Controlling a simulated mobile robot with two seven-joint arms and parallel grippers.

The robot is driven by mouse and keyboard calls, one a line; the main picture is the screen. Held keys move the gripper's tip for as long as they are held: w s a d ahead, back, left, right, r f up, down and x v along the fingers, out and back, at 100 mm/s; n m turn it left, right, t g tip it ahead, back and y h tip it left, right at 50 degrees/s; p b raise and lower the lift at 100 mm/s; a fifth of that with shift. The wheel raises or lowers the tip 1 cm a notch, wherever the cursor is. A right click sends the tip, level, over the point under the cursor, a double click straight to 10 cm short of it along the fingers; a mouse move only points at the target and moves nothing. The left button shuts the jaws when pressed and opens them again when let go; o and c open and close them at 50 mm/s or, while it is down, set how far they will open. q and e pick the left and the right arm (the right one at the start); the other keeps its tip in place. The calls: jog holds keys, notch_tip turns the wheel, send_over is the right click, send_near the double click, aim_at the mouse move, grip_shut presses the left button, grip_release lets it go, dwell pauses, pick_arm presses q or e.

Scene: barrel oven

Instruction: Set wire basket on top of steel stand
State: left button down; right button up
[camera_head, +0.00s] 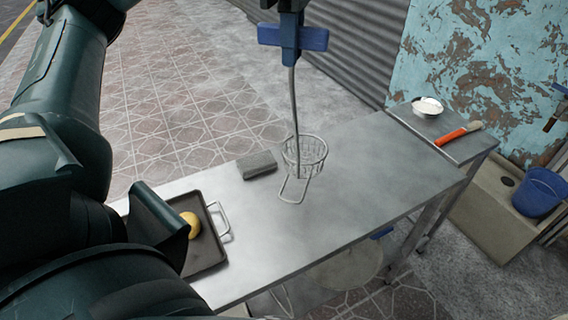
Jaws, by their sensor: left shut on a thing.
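The wire basket (316,150) is a small round basket of thin grey wire, seen over the far side of the steel table, with a wire loop at its near side. A long thin grey rod runs up from the loop to my left gripper (292,40), which has blue fingers and is at the top middle. My left gripper is shut on this rod, which looks like the basket's handle. I cannot tell whether the basket touches the table. A small steel stand (409,113) adjoins the table's right end. My right gripper is not in view.
The steel table (375,170) is mostly bare. A grey block (257,165) lies left of the basket. A dark tray (207,256) holds a yellow round thing (191,222). A blue bucket (540,192) is right.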

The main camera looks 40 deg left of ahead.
aim_at(291, 79)
pick_arm(q)
notch_tip(291, 79, down, 5)
jog(key=shift+f+b, duration=0.1)
jog(key=shift+b, duration=1.15)
notch_tip(291, 79, down, 4)
jog(key=shift+r+b, duration=0.1)
jog(key=shift+b, duration=0.65)
jog(key=shift+f, duration=0.45)
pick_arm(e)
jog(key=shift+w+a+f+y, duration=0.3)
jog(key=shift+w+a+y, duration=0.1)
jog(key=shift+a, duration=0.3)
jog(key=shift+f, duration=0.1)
pick_arm(q)
jog(key=shift+f, duration=0.2)
jog(key=c, duration=1.4)
grip_release()
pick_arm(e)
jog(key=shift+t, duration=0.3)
pick_arm(q)
jog(key=shift+r, duration=0.1)
